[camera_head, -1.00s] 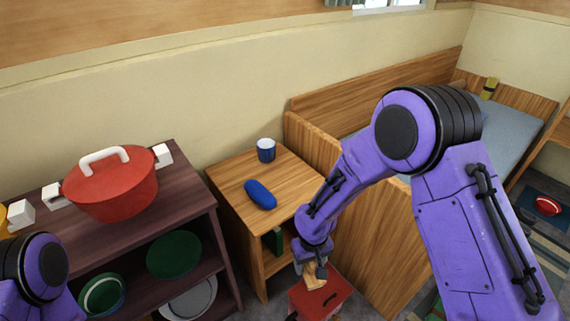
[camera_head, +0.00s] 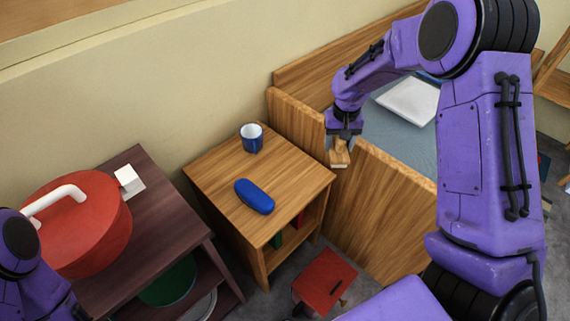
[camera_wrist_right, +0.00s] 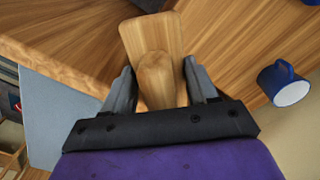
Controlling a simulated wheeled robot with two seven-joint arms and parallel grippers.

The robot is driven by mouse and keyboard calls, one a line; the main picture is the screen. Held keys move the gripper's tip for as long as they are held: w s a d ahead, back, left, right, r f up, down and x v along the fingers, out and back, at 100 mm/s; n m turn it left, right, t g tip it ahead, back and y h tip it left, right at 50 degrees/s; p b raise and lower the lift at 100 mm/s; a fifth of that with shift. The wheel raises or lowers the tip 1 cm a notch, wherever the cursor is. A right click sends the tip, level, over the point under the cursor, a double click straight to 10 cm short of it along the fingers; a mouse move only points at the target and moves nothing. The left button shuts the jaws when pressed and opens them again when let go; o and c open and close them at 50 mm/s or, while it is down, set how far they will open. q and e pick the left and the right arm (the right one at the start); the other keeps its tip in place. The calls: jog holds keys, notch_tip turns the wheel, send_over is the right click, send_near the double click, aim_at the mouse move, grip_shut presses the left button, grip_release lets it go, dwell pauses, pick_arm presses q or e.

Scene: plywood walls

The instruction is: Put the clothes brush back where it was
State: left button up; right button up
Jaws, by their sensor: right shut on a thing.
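The clothes brush (camera_head: 340,155) is a small light-wood piece. My right gripper (camera_head: 342,140) is shut on it and holds it up near the right side of the small wooden table (camera_head: 287,178), by the bed's side panel. In the right wrist view the brush (camera_wrist_right: 150,40) shows a flat wooden back and a rounded handle between the fingers of the right gripper (camera_wrist_right: 158,88). Its bristles are hidden. My left arm shows at the lower left of the head view, but its gripper is out of view.
A blue case (camera_head: 254,196) and a blue mug (camera_head: 251,138) stand on the small table; its right part is clear. A red stool (camera_head: 325,282) is on the floor in front. A red pot (camera_head: 85,235) sits on the dark shelf (camera_head: 165,215) at left. The bed (camera_head: 395,135) is behind.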

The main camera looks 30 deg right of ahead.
jog(key=w+a+f, duration=0.2)
jog(key=a, duration=0.1)
jog(key=w+a+f, duration=0.2)
jog(key=a+f, duration=0.1)
jog(key=a, duration=0.1)
jog(key=w+a+f, duration=0.2)
jog(key=a+f, duration=0.1)
jog(key=shift+w+a+f+p, duration=0.15)
jog(key=shift+a+f+p, duration=0.1)
jog(key=shift+a+p, duration=0.15)
jog(key=shift+w+a+f, duration=0.1)
jog(key=shift+a+f, duration=0.1)
jog(key=shift+f, duration=0.1)
jog(key=shift+w+a+f+p, duration=0.15)
jog(key=shift+f+p, duration=0.15)
jog(key=shift+f, duration=1.45)
jog(key=shift+f, duration=0.15)
jog(key=o, duration=1)
